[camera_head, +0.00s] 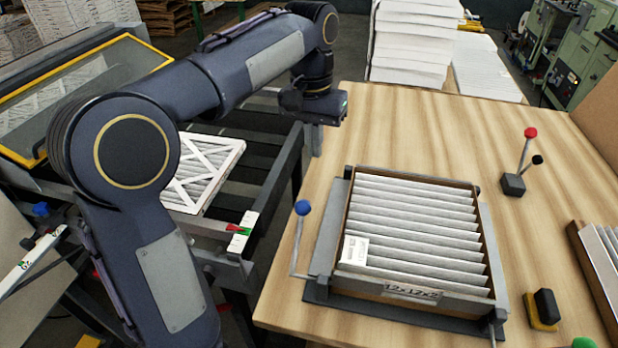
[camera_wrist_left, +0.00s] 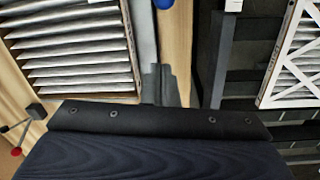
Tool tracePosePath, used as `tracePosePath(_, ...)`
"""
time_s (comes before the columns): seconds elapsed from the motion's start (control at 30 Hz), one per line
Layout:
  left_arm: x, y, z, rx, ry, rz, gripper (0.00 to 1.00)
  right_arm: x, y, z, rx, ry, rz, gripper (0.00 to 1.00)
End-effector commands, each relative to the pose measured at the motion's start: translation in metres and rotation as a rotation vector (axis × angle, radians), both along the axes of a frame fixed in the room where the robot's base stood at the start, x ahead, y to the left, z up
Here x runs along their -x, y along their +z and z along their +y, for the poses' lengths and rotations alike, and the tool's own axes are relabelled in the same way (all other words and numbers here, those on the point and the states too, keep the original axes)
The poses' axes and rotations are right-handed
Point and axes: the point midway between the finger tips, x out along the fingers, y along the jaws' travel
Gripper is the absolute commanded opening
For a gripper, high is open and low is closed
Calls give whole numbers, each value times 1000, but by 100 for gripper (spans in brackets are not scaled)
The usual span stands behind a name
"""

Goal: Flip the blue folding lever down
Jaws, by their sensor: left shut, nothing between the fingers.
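The blue lever (camera_head: 302,208) has a round blue knob on a thin grey rod. It stands roughly upright at the left side of the dark fixture holding the boxed filter. Its blue knob also shows at the top edge of the left wrist view (camera_wrist_left: 163,3). My left gripper (camera_head: 320,107) is up and behind the lever, over the gap between table and conveyor, apart from the knob. It is shut and empty; its fingertips are hard to make out. My right gripper is not in view.
The pleated filter (camera_head: 415,225) lies in the fixture on the wooden table (camera_head: 390,130). A red-knobbed lever (camera_head: 530,132) stands at the right, near a black-and-yellow block (camera_head: 544,308). Another filter (camera_head: 205,170) lies on the conveyor. Another blue knob (camera_head: 41,209) is far left.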

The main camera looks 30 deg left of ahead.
Motion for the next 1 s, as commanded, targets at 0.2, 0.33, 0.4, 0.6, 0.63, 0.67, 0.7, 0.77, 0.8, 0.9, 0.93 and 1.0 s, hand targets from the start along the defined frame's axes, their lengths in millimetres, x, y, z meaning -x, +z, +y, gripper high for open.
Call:
tracePosePath(0.2, 0, -1, 0, 0, 0, 0, 0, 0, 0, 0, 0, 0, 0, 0)
tracePosePath(0.33, 1, -4, 0, 0, 0, 1, 0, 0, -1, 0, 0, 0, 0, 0)
tracePosePath(0.4, 1, -10, 0, 0, 0, 1, 0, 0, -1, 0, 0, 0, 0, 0)
tracePosePath(0.6, 2, -46, -2, 0, 1, 4, 0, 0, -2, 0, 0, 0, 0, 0)
tracePosePath(0.63, 2, -52, -3, 0, 1, 5, 0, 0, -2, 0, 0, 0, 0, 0)
tracePosePath(0.67, 3, -59, -3, 0, 1, 5, 0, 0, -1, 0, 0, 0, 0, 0)
tracePosePath(0.7, 2, -68, -4, 0, 0, 5, 0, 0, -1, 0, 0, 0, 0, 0)
tracePosePath(0.77, 3, -81, -5, 0, 0, 5, 0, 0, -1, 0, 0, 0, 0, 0)
tracePosePath(0.8, 3, -89, -6, 0, 0, 5, 0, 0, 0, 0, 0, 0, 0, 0)
tracePosePath(0.9, 7, -98, -6, 2, -1, -1, 0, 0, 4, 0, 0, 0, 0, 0)
tracePosePath(0.93, 13, -93, -7, 3, -1, -3, 0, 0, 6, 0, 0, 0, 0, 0)
tracePosePath(1.0, 22, -90, -7, 4, -1, -4, 0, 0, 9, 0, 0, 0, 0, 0)
